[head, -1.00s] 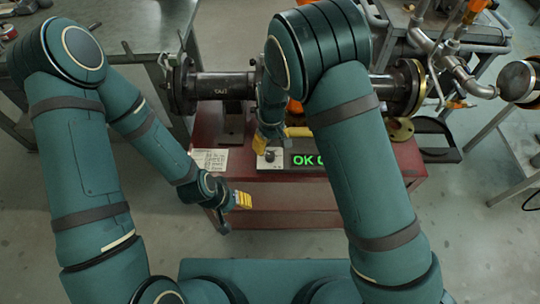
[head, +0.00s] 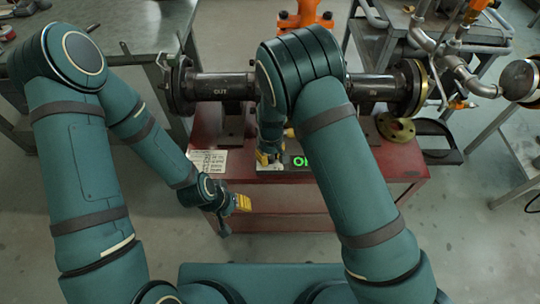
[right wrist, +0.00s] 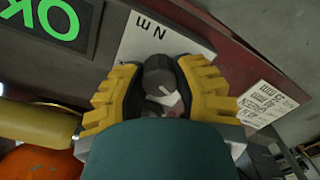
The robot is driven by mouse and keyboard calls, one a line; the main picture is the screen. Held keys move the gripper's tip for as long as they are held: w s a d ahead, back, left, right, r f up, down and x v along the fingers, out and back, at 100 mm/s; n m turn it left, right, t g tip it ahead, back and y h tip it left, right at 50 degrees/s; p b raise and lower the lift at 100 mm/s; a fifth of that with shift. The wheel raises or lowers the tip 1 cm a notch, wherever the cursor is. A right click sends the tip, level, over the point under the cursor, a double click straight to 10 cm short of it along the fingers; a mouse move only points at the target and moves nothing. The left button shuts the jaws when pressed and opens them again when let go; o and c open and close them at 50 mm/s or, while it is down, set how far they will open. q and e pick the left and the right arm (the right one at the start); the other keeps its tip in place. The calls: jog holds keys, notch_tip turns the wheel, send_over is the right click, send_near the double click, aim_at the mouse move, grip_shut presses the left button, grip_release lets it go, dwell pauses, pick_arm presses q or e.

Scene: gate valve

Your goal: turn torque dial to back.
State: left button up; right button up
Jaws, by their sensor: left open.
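The torque dial (right wrist: 158,75) is a dark round knob with a light mark, on a white plate (right wrist: 150,40) with printed letters. My right gripper (right wrist: 160,88) has its yellow-and-black fingers on both sides of the dial. I cannot tell whether both pads touch it. In the head view my right gripper (head: 268,157) is down at the box and hides the dial. My left gripper (head: 240,204) is open and empty, in front of the red bench.
The box is on the red bench (head: 400,163). A paper sheet (head: 208,162) lies to its left. The dark pipe (head: 225,86) crosses behind, with a brass ring (head: 396,129) on the bench at right. A yellow cylinder (right wrist: 38,124) is close to my right fingers.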

grip_shut()
